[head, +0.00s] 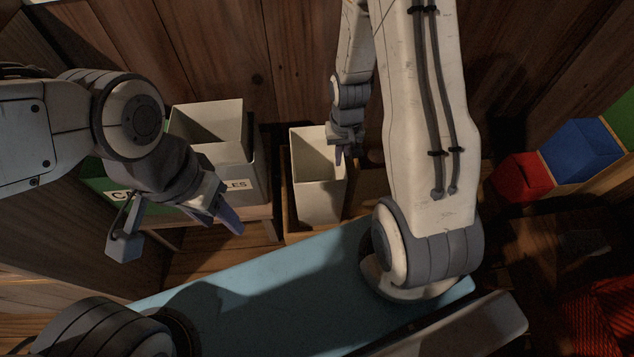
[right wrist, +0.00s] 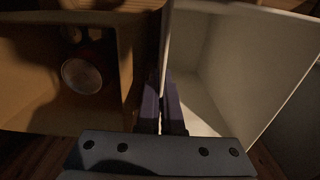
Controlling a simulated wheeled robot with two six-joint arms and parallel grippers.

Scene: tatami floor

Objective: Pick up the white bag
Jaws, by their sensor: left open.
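The white bag (head: 316,192) stands upright and open-topped at the back middle in the head view. Its inside and near wall fill the right half of the right wrist view (right wrist: 235,75). My right gripper (head: 340,152) points down at the bag's right rim. In the right wrist view its two dark fingers (right wrist: 162,108) are close together, with the thin bag wall running between them. The fingertips' contact is dim and partly hidden. My left gripper (head: 178,232) is open and empty at the left, apart from the bag.
A white bin (head: 212,160) labelled at its front stands left of the bag. A brown box (right wrist: 125,60) beside the bag holds a round, can-like item (right wrist: 82,76). Red (head: 522,178) and blue (head: 580,150) bins stand at the right. Wooden walls close off the back.

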